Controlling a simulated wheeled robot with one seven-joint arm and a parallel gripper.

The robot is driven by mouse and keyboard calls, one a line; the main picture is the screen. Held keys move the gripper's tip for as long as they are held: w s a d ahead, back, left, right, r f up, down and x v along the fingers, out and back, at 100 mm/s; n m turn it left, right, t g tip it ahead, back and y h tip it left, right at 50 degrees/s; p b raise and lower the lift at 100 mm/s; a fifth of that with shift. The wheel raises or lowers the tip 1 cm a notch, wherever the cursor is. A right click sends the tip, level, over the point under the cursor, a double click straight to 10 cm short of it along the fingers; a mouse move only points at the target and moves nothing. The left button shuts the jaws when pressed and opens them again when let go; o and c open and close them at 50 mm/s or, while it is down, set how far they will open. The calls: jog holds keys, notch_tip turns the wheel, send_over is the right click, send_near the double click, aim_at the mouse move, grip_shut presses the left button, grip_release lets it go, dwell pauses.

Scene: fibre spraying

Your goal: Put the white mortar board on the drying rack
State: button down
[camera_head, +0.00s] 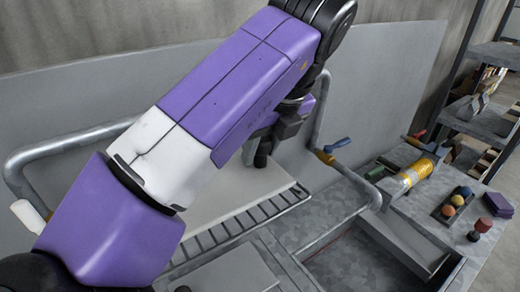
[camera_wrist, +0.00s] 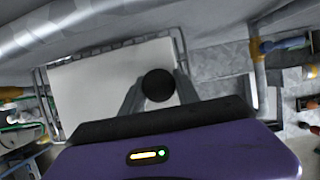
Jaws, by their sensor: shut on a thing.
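The white mortar board (camera_head: 222,192) is a flat pale sheet with a black round knob (camera_wrist: 158,85). It lies flat over the drying rack (camera_head: 268,209), a dark wire frame with slats showing along the board's front and right edges. I cannot tell whether the board touches the slats. In the wrist view the board (camera_wrist: 95,85) fills the left and middle, with the rack's wire rim (camera_wrist: 183,50) around it. My gripper (camera_head: 263,142) is above the board, its fingers shut on the knob. My arm hides the board's left part in the head view.
A grey metal worktop (camera_head: 345,204) surrounds the rack, with a sunken basin (camera_head: 355,262) in front. Bent pipes (camera_head: 75,137) with handles stand behind and beside it. Shelves (camera_head: 485,120) stand beyond.

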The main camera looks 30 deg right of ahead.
jog(key=shift+f, duration=0.45)
jog(key=c, duration=0.9)
grip_release()
jog(key=shift+f, duration=0.1)
jog(key=p+v, duration=0.7)
jog(key=v, duration=0.5)
